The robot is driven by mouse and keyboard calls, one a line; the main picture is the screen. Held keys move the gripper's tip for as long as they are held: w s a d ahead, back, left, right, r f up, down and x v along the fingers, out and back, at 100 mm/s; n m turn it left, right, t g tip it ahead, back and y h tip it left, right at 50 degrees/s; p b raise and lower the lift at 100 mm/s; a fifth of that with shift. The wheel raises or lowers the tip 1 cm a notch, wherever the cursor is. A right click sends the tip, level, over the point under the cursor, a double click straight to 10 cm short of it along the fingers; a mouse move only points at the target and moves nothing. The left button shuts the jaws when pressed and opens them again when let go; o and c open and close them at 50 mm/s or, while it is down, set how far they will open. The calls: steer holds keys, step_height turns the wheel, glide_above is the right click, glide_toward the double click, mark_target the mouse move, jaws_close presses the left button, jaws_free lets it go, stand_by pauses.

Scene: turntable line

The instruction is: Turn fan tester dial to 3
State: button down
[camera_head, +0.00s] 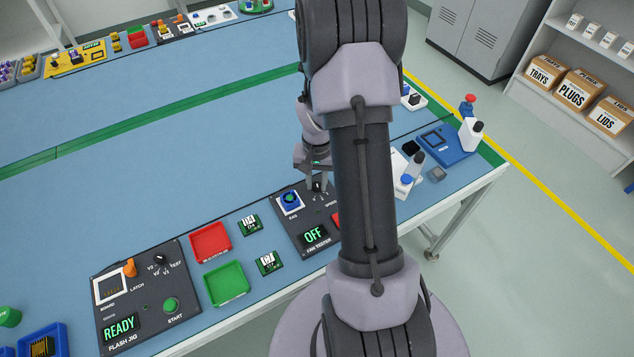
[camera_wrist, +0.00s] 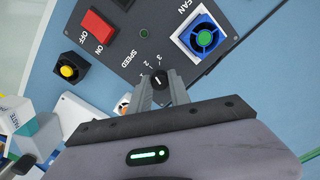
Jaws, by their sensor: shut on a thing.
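The fan tester (camera_head: 300,222) is a dark panel at the table's front, partly hidden by my arm; its display reads OFF. In the wrist view the fan tester panel (camera_wrist: 150,32) carries a SPEED scale with 1, 2 and 3. My gripper (camera_wrist: 160,88) is shut on the small black dial (camera_wrist: 158,82) below that scale. The dial has a white mark, but I cannot tell which number it points to. In the head view my gripper (camera_head: 316,184) is at the panel's far edge. A blue fan (camera_wrist: 204,38) with a green hub sits beside the scale.
A red OFF/ON switch (camera_wrist: 98,27) is on the panel near the dial. A yellow-topped black button (camera_wrist: 70,71) stands beyond the panel. Left of the tester are red (camera_head: 210,241) and green (camera_head: 227,284) trays, small boards and the flash jig (camera_head: 140,300).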

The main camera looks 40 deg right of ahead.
mark_target(317, 184)
steer(key=m+b, duration=0.1)
steer(key=m, duration=0.4)
steer(key=shift+m, duration=0.3)
stand_by(0.4)
steer(key=c, duration=1.2)
jaws_free()
step_height(317, 184, up, 18)
steer(key=p, duration=0.6)
steer(key=shift+f, duration=0.25)
